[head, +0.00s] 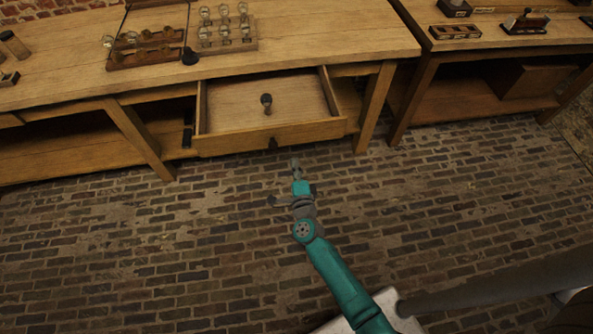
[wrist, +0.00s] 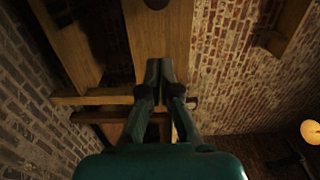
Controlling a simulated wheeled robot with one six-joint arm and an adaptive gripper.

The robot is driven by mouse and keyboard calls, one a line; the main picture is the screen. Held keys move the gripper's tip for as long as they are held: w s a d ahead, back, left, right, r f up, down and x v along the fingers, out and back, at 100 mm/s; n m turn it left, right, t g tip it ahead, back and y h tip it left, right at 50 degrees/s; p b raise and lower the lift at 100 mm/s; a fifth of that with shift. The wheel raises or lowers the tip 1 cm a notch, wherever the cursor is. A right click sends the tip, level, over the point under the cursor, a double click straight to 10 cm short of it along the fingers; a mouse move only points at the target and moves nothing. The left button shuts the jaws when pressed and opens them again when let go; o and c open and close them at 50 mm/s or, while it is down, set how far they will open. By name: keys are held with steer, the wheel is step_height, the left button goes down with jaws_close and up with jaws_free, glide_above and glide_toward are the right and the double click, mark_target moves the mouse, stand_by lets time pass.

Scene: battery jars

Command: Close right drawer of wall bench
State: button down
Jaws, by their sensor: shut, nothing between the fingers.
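The right drawer (head: 225,139) of the wooden wall bench (head: 330,35) is pulled well out, with its front standing out over the brick floor. A dark knob (head: 273,143) is on the drawer front. My gripper (head: 295,164) is shut and empty, just in front of the drawer front and a little right of the knob in the head view. In the wrist view my gripper (wrist: 160,66) points at a wooden panel (wrist: 160,35), seemingly the drawer front, with a dark knob at the top edge. I cannot tell whether the fingertips touch it.
A small dark-topped item (head: 266,103) stands inside the drawer. A rack of glass jars (head: 225,35) and a wooden tray (head: 146,58) stand on the bench top. A second bench (head: 480,40) is at the right. The brick floor (head: 150,250) before the drawer is clear.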

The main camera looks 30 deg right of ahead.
mark_target(290, 136)
steer(key=x, duration=0.9)
steer(key=shift+w, duration=0.15)
steer(key=shift+w+d, duration=0.1)
